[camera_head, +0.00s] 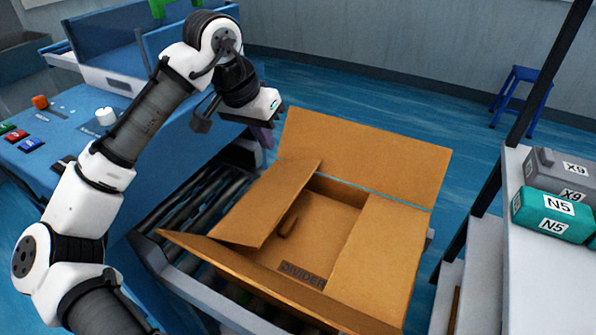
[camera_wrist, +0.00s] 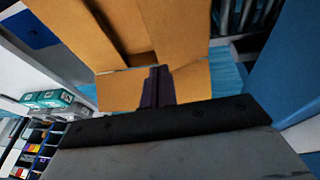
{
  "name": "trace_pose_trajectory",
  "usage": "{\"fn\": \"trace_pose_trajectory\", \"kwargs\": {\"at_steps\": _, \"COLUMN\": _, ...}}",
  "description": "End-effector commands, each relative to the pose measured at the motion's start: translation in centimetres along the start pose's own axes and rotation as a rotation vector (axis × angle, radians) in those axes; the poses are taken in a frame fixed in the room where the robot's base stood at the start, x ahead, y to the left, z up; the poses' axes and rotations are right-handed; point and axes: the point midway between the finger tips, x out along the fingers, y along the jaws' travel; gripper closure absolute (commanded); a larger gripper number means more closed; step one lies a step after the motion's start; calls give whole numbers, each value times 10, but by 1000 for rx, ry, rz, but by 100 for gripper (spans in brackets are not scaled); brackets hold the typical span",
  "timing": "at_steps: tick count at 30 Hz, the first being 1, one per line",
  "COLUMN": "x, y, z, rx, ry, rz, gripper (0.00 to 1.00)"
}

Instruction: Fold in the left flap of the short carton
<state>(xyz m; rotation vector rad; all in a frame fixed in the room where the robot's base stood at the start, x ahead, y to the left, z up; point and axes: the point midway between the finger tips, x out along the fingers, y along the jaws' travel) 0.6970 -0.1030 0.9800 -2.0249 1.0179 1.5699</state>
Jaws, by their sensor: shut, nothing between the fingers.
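The short carton (camera_head: 318,222) is an open brown cardboard box. Its left flap (camera_head: 268,200) leans inward over the left part of the opening. Its right flap (camera_head: 385,250) also lies inward over the right part. The back flap (camera_head: 365,155) stands up and the front flap (camera_head: 255,272) slopes outward. My gripper (camera_head: 265,138) is shut and empty, behind and left of the carton, beside the back flap's left edge and apart from the left flap in the head view. In the wrist view the dark fingers (camera_wrist: 158,88) are together before brown cardboard (camera_wrist: 185,30).
The carton sits on a roller conveyor (camera_head: 190,212). A blue table (camera_head: 60,150) is at left. A shelf with a teal N5 box (camera_head: 552,215) stands at right.

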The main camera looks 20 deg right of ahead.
Motion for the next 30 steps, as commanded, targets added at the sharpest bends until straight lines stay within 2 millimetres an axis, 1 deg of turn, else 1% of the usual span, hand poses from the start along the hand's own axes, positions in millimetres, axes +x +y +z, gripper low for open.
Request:
{"fn": "trace_pose_trajectory", "kwargs": {"at_steps": 1, "x": 0, "y": 0, "z": 4, "rx": -6, "ry": -7, "rz": 2, "gripper": 100}}
{"fn": "trace_pose_trajectory", "kwargs": {"at_steps": 4, "x": 4, "y": 1, "z": 7, "rx": -9, "ry": -14, "rz": 5, "gripper": 100}}
{"fn": "trace_pose_trajectory", "kwargs": {"at_steps": 7, "x": 16, "y": 1, "z": 7, "rx": -9, "ry": -14, "rz": 7, "gripper": 100}}
{"fn": "trace_pose_trajectory", "kwargs": {"at_steps": 11, "x": 39, "y": 1, "z": 7, "rx": -9, "ry": -14, "rz": 6, "gripper": 100}}
{"fn": "trace_pose_trajectory", "kwargs": {"at_steps": 18, "x": 92, "y": 1, "z": 7, "rx": -8, "ry": -14, "rz": 6, "gripper": 100}}
{"fn": "trace_pose_trajectory", "kwargs": {"at_steps": 21, "x": 109, "y": 4, "z": 10, "rx": -7, "ry": -13, "rz": 4, "gripper": 100}}
{"fn": "trace_pose_trajectory", "kwargs": {"at_steps": 25, "x": 125, "y": 8, "z": 15, "rx": -9, "ry": -12, "rz": 5, "gripper": 100}}
{"fn": "trace_pose_trajectory", "kwargs": {"at_steps": 30, "x": 135, "y": 11, "z": 18, "rx": -9, "ry": -11, "rz": 4, "gripper": 100}}
